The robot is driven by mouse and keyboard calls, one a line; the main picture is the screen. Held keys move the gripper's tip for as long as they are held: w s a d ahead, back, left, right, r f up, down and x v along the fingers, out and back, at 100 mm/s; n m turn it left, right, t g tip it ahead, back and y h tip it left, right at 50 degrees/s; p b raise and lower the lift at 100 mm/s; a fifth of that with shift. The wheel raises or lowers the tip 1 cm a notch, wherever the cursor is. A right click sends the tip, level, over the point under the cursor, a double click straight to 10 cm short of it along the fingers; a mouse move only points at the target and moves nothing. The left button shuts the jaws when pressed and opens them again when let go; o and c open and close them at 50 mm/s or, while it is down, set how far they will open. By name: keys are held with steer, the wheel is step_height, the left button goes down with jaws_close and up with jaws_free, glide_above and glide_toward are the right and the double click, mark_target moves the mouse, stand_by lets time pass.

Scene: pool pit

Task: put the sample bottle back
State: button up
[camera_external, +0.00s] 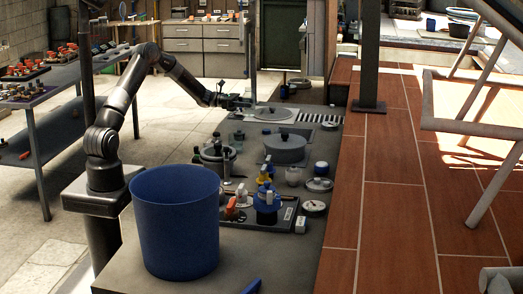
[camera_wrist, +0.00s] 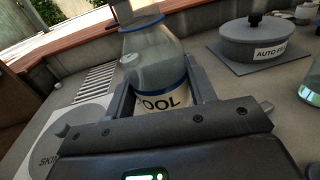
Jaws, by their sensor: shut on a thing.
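The sample bottle (camera_wrist: 155,55) is clear, with blue bands and a white label reading "OOL" in the part that shows. In the wrist view my gripper (camera_wrist: 158,88) is shut on its lower body, one finger on each side. The bottle's bottom is hidden behind the gripper's body, so I cannot tell whether it touches the deck. In the external view my gripper (camera_external: 236,102) is at the far end of the grey deck, left of a round lid. The bottle is too small to make out clearly there.
A round skimmer lid (camera_external: 272,113) and a slotted grate (camera_external: 321,118) lie at the far end of the deck. A grey lidded pot marked "AUTO FI" (camera_wrist: 255,42) stands to the right in the wrist view. Nearer are a crowded tray (camera_external: 290,214) and a big blue bin (camera_external: 175,225).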

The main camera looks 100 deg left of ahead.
steer(key=shift+s+a+f, duration=0.3)
steer(key=shift+a+f, duration=0.5)
steer(key=shift+f, duration=0.35)
steer(key=shift+s+a+f, duration=0.25)
steer(key=shift+a+f, duration=0.5)
steer(key=shift+f, duration=0.45)
steer(key=shift+s+a+f, duration=0.3)
steer(key=shift+a+f, duration=0.5)
steer(key=shift+f, duration=0.35)
steer(key=shift+f, duration=0.1)
steer(key=o, duration=1.1)
steer(key=shift+c, duration=0.2)
steer(key=shift+s, duration=0.3)
steer(key=s, duration=0.3)
steer(key=s+a, duration=0.1)
steer(key=s, duration=0.7)
steer(key=shift+s+a, duration=0.15)
steer(key=shift+a, duration=0.15)
